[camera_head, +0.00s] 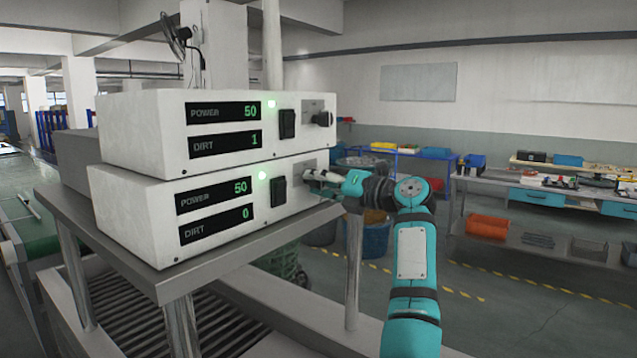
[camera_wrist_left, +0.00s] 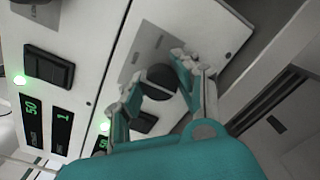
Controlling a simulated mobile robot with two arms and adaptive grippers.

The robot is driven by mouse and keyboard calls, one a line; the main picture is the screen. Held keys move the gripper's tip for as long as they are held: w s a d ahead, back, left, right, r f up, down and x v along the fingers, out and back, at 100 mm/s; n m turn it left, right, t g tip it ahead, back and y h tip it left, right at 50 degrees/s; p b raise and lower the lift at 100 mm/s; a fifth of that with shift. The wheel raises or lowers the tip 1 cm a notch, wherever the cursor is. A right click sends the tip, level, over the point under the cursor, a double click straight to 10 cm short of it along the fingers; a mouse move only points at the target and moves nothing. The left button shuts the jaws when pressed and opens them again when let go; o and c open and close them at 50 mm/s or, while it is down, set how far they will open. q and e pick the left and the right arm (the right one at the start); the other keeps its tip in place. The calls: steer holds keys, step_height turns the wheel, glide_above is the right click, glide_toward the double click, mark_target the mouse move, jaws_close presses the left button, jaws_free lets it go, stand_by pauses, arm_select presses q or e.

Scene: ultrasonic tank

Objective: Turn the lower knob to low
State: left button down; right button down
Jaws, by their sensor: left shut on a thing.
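The lower knob is round and black, and shows in the left wrist view (camera_wrist_left: 160,80) on the grey plate of the lower white unit (camera_head: 150,225). My left gripper (camera_head: 318,177) reaches this plate from the right. In the left wrist view its two fingers (camera_wrist_left: 156,79) are on either side of the knob, shut on it. In the head view the gripper hides the lower knob. I cannot read its setting. The lower unit's displays read POWER 50 and DIRT 0, and its green light is on. My right gripper is not in view.
The upper white unit (camera_head: 140,130) sits directly on top, with its own black knob (camera_head: 323,119) and switch (camera_head: 287,124) just above my gripper. The lower switch (camera_head: 279,191) is left of the gripper. Both units stand on a metal table (camera_head: 165,285). Shelves and bins are farther back right.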

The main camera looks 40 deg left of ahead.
arm_select(q)
steer(key=shift+f, duration=0.1)
steer(key=shift+n+b, duration=0.4)
steer(key=shift+b, duration=0.2)
steer(key=n+b, duration=0.2)
steer(key=b, duration=0.1)
steer(key=shift+f+n, duration=0.2)
steer(key=shift+n, duration=0.2)
steer(key=n+b, duration=0.2)
steer(key=n, duration=0.1)
steer(key=shift+r+n+b, duration=0.15)
steer(key=shift+n+b, duration=0.15)
steer(key=shift+n, duration=0.1)
steer(key=shift+s+r+n+b, duration=0.1)
steer(key=shift+n+b, duration=0.65)
steer(key=shift+n, duration=1.55)
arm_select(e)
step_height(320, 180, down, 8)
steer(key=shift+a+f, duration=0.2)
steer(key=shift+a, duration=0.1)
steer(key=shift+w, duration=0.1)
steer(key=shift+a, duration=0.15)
